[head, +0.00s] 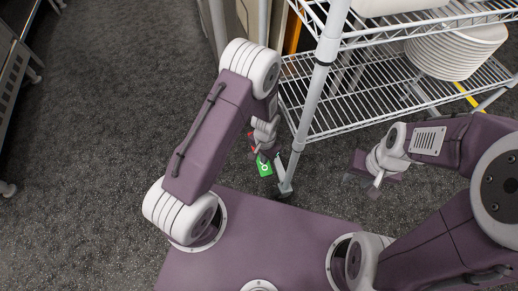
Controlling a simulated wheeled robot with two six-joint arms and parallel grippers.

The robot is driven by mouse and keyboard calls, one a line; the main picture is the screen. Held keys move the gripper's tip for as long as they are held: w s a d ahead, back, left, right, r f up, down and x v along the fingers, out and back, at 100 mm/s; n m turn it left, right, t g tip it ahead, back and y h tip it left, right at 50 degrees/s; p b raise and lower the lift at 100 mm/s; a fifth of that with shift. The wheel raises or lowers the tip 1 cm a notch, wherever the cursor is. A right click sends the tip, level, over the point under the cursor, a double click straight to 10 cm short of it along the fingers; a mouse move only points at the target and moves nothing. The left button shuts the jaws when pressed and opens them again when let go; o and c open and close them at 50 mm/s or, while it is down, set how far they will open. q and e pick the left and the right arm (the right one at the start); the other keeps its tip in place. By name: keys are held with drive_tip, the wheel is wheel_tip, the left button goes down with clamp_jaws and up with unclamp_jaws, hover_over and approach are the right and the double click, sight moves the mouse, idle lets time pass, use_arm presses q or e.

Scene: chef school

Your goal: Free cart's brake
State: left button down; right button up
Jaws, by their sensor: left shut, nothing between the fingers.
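The cart is a wire-shelf rack (318,95) on grey posts, standing in front of my base. The foot of its near post ends in a caster (286,187). A small green plate (264,168) with a white symbol sits just left of that caster, with a bit of red above it; I cannot tell how the plate joins the brake. My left gripper (264,154) is shut and empty, right at the green plate, and its tips are partly hidden. My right gripper (366,184) hangs over the floor right of the caster, apart from the cart; its opening is unclear.
White bowls (455,50) are stacked on the cart's lower shelf. An orange upright (293,33) shows behind the cart. The dark carpet (110,110) is clear on the left.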

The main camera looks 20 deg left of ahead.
use_arm(q)
wheel_tip(320, 180, up, 4)
drive_tip(key=p, duration=0.4)
drive_tip(key=shift+r, duration=0.25)
drive_tip(key=s+a+r+n+p, duration=0.2)
drive_tip(key=s+r+p, duration=0.1)
drive_tip(key=r, duration=0.7)
drive_tip(key=s+a+r+n+t+p, duration=0.1)
drive_tip(key=s+a+r+n+p, duration=0.15)
drive_tip(key=r, duration=0.65)
drive_tip(key=s+a+r+n+p, duration=0.1)
drive_tip(key=s+a+r+p, duration=0.2)
drive_tip(key=r, duration=0.7)
wheel_tip(320, 180, up, 37)
drive_tip(key=p, duration=3.6)
drive_tip(key=shift+d+f+p, duration=0.15)
drive_tip(key=shift+f+p, duration=0.05)
drive_tip(key=shift+p, duration=0.15)
